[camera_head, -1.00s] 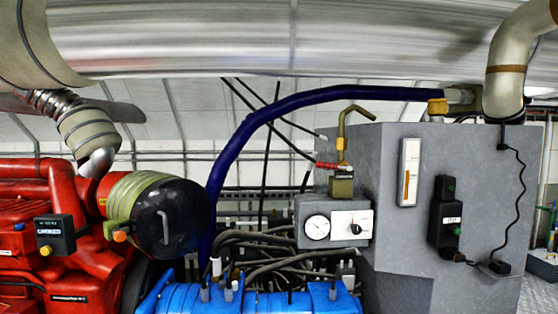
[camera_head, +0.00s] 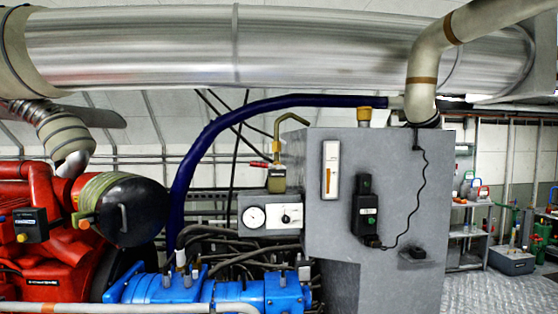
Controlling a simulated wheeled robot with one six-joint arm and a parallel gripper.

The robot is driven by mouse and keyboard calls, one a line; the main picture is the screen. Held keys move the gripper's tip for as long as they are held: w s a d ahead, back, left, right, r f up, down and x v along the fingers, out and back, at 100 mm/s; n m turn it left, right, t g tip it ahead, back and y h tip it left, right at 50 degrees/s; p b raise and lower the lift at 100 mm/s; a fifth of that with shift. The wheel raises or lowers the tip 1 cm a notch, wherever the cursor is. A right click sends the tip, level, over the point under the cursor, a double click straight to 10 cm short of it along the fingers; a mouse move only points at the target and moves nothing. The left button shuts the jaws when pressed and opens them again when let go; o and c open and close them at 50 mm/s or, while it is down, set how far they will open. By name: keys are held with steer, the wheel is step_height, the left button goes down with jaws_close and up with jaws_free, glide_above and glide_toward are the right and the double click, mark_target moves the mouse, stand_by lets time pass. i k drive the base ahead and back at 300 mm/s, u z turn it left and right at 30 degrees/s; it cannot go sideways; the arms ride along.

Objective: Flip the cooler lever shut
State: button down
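A small lever with a red grip (camera_head: 260,164) sticks out to the left from a brass valve block (camera_head: 277,180). It looks close to level. A bent brass pipe (camera_head: 290,119) rises from the block. I cannot tell for certain that this is the cooler lever; no label can be read. The block stands just above a grey gauge panel (camera_head: 268,231) with a round dial and a white square dial, at the left side of a tall grey cabinet (camera_head: 385,265). My gripper is not in view.
A blue hose (camera_head: 183,180) arches over to the cabinet top. A red engine (camera_head: 55,250) and a blue pump unit (camera_head: 185,290) stand at the left and bottom. A pale pipe (camera_head: 120,307) crosses the bottom left. Open metal floor (camera_head: 500,290) shows at the right, near shelves (camera_head: 465,225).

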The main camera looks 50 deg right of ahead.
mark_target(260, 165)
steer(key=z, duration=1.1)
steer(key=i, duration=0.25)
steer(key=z, duration=0.1)
